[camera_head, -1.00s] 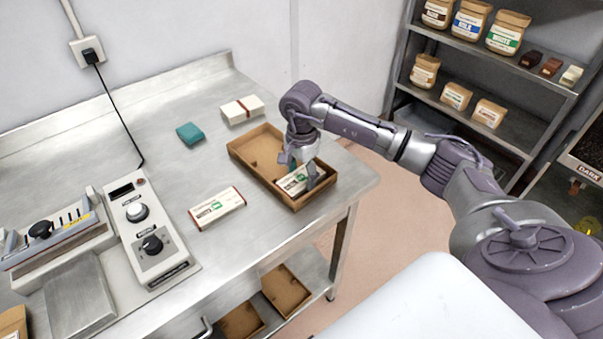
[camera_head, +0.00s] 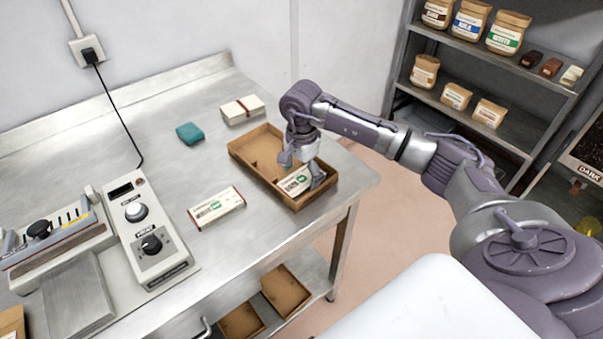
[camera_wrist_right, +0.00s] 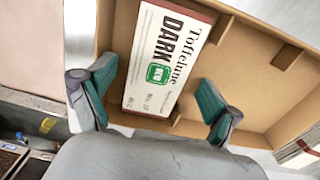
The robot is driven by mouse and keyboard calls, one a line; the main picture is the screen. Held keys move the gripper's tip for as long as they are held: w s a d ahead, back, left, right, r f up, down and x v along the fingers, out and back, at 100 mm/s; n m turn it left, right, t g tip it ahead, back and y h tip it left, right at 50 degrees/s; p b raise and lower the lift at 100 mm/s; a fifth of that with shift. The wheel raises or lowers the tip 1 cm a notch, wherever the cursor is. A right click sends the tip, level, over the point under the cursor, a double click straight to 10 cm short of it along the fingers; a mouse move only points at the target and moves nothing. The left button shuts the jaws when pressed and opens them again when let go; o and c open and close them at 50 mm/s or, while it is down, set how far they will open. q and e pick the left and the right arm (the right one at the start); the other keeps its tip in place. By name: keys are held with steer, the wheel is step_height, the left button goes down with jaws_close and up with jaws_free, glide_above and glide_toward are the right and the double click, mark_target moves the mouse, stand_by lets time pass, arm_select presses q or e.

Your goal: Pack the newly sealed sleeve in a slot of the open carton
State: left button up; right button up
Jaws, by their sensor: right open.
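A white sleeve with a dark red edge and a green label (camera_head: 297,180) lies in the near right part of the open brown carton (camera_head: 262,181). In the right wrist view the sleeve (camera_wrist_right: 166,58) reads "Toffelime DARK" and lies flat between the carton's low dividers (camera_wrist_right: 285,57). My right gripper (camera_head: 302,172) is over the carton's near end. Its green-padded fingers (camera_wrist_right: 155,98) are spread apart, one on each side of the sleeve with gaps. A second, similar sleeve (camera_head: 217,206) lies on the steel table left of the carton. My left gripper is out of view.
A sealing machine (camera_head: 150,235) stands at the left of the table (camera_head: 120,130). Shelves (camera_head: 490,80) stand at the right. More cartons (camera_head: 285,290) sit below the table.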

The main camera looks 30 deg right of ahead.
steer(key=shift+r, duration=0.25)
step_height(320, 180, up, 12)
steer(key=shift+f, duration=0.25)
